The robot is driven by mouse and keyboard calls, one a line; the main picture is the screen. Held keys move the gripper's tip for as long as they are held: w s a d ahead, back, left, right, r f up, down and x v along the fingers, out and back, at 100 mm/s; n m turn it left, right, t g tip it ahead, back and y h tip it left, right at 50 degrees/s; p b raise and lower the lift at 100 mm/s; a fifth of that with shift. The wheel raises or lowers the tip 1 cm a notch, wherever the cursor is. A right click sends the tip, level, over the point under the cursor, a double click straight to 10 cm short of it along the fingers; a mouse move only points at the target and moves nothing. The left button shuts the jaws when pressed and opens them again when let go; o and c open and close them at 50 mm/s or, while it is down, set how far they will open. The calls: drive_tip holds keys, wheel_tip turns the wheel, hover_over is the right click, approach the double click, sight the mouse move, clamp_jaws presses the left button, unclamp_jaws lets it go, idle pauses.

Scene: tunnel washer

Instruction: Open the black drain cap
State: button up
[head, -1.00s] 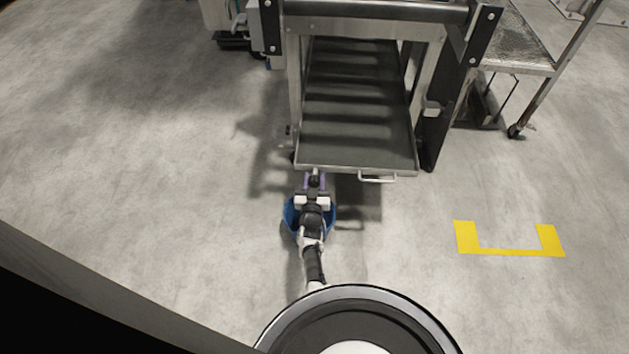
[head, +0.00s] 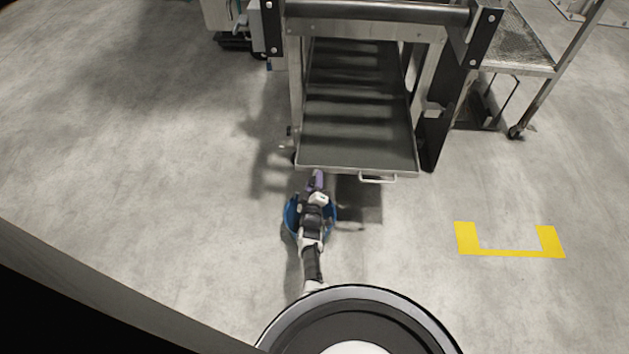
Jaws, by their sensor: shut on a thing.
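My gripper (head: 317,174) is at the front lower edge of the machine's tray, near its left corner. Its purple fingers now show edge-on, one over the other. It is shut on the black drain cap, which is mostly hidden behind the fingers and under the tray edge. I cannot tell how far the cap is turned.
A blue bucket (head: 290,214) stands on the floor under my wrist, below the tray (head: 360,150). A metal handle (head: 378,179) sticks out at the tray's front right. A wheeled metal table (head: 525,62) stands right. Yellow floor marking (head: 508,252) lies in free floor.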

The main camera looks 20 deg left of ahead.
drive_tip(key=shift+n, duration=2.1)
drive_tip(key=o, duration=1)
drive_tip(key=shift+f, duration=0.1)
